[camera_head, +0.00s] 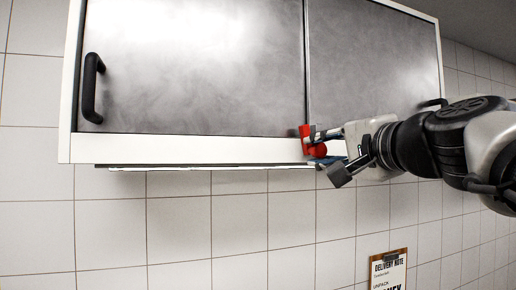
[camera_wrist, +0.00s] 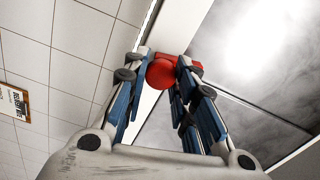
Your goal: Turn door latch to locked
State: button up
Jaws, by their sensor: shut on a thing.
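A red door latch (camera_head: 306,141) sits at the lower edge of the wall cabinet, where its two grey doors meet. My gripper (camera_head: 328,154) reaches it from the right, with its fingers at the latch. In the wrist view, the latch's round red knob (camera_wrist: 160,73) lies between the fingertips of my gripper (camera_wrist: 163,76), and the gripper is shut on it.
The left cabinet door (camera_head: 200,65) and right cabinet door (camera_head: 375,60) are closed, each with a black handle, the left one (camera_head: 91,88) plainly visible. A delivery note (camera_head: 388,270) on a clipboard hangs on the tiled wall. The space below the cabinet is clear.

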jog(key=shift+m, duration=1.2)
jog(key=o, duration=1.1)
